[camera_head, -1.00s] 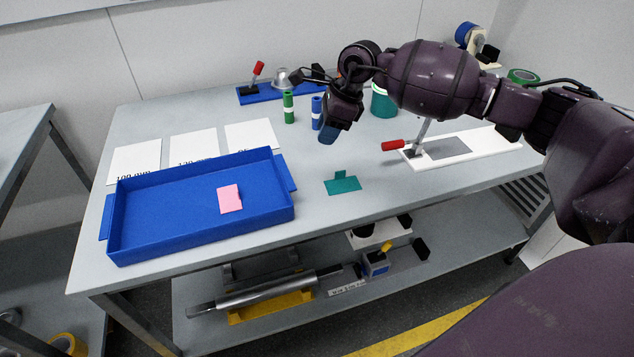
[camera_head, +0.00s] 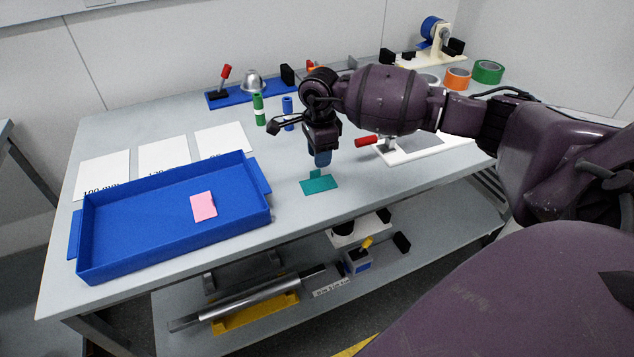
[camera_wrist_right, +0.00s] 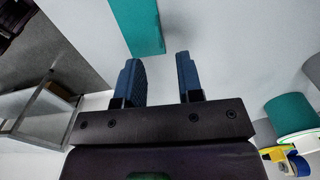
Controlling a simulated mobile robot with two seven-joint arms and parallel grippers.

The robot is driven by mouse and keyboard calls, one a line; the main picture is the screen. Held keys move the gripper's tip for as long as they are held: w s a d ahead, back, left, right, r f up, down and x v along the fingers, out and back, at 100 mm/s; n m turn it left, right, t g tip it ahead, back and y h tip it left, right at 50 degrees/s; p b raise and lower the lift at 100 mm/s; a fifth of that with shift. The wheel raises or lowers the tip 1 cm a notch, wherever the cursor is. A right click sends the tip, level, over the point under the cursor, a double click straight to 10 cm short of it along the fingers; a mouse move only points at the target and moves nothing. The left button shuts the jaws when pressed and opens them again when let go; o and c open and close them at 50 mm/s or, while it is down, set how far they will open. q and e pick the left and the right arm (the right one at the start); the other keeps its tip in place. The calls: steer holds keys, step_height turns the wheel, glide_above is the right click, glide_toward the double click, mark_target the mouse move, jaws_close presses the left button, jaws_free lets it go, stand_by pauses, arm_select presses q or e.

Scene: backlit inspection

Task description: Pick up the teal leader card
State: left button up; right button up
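The teal leader card (camera_head: 319,185) lies flat on the grey table, right of the blue tray, with a small tab standing up at its back edge. My right gripper (camera_head: 322,158) is just above and behind the card, pointing down, and hides part of the tab. In the right wrist view the card (camera_wrist_right: 138,25) shows beyond the fingertips. The two blue fingers (camera_wrist_right: 160,75) are apart with nothing between them, and the card is not between them. My left gripper is in none of the views.
A blue tray (camera_head: 84,243) holding a pink card (camera_head: 204,206) stands at left. White sheets (camera_head: 103,174) lie behind it. Green (camera_head: 259,110) and blue (camera_head: 288,114) rolls stand behind my gripper. A red-handled tool (camera_head: 368,141) on a white base is at right. The table around the card is clear.

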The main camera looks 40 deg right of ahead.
mark_target(318, 180)
step_height(318, 180, down, 5)
steer(key=shift+d+b, duration=0.1)
steer(key=shift+b, duration=0.2)
steer(key=shift+r, duration=0.1)
steer(key=shift+c, duration=0.3)
jaws_close()
